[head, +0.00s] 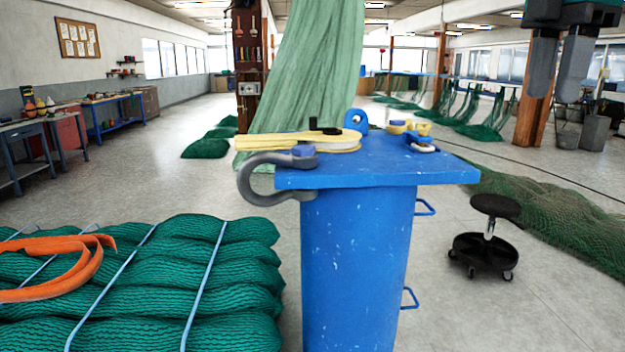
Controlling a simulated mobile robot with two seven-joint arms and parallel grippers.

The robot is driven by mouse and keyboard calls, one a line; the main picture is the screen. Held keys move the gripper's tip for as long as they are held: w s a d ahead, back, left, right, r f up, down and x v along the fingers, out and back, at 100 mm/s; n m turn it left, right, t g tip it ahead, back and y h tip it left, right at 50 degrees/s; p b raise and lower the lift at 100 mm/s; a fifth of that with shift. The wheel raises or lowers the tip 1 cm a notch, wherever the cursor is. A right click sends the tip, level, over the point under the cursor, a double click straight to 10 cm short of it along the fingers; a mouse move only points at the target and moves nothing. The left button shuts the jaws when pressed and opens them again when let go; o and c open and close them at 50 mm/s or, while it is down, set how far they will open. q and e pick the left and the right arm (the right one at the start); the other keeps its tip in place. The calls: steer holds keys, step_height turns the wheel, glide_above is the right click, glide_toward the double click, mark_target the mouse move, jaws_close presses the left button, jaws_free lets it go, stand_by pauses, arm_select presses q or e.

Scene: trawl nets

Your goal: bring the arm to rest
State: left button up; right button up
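My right gripper (557,92) hangs at the top right corner of the head view, fingers pointing down. Its two grey fingers stand a little apart with nothing seen between them. It is to the right of and above the blue stand (345,265), clear of everything near it. My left gripper is not in view.
On the blue stand's top lie a grey shackle (268,176), a yellow piece (300,140) and small blue and yellow fittings. Bundled green netting (225,255) with an orange strap (85,262) is at lower left. A black stool (487,250) stands right. Hanging net (310,70) is behind.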

steer(key=w+a+f+n+g+y, duration=0.15)
steer(key=a+f+n, duration=0.25)
steer(key=a+f, duration=0.5)
steer(key=w+a+f+n+g+y, duration=0.1)
steer(key=w+a+f+n+y, duration=0.2)
steer(key=a+f, duration=0.6)
steer(key=s+a+f+y, duration=0.3)
steer(key=a+f+y, duration=0.15)
steer(key=a, duration=0.25)
steer(key=s+a+f+y, duration=0.3)
steer(key=a+y, duration=0.3)
steer(key=a, duration=0.2)
steer(key=s+a+f+y, duration=0.3)
steer(key=a+f+y, duration=0.1)
steer(key=a+y, duration=0.25)
steer(key=w+d+f+m+t+h, duration=0.1)
steer(key=d+f+m+t+h, duration=1.3)
steer(key=m+t, duration=0.55)
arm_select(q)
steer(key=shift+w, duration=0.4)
arm_select(e)
steer(key=s+d+f+m+g+h, duration=0.4)
steer(key=s+d+f, duration=0.9)
steer(key=f, duration=0.4)
steer(key=shift+s+d+g+h, duration=0.4)
steer(key=shift+g+h, duration=0.45)
steer(key=shift+g, duration=0.25)
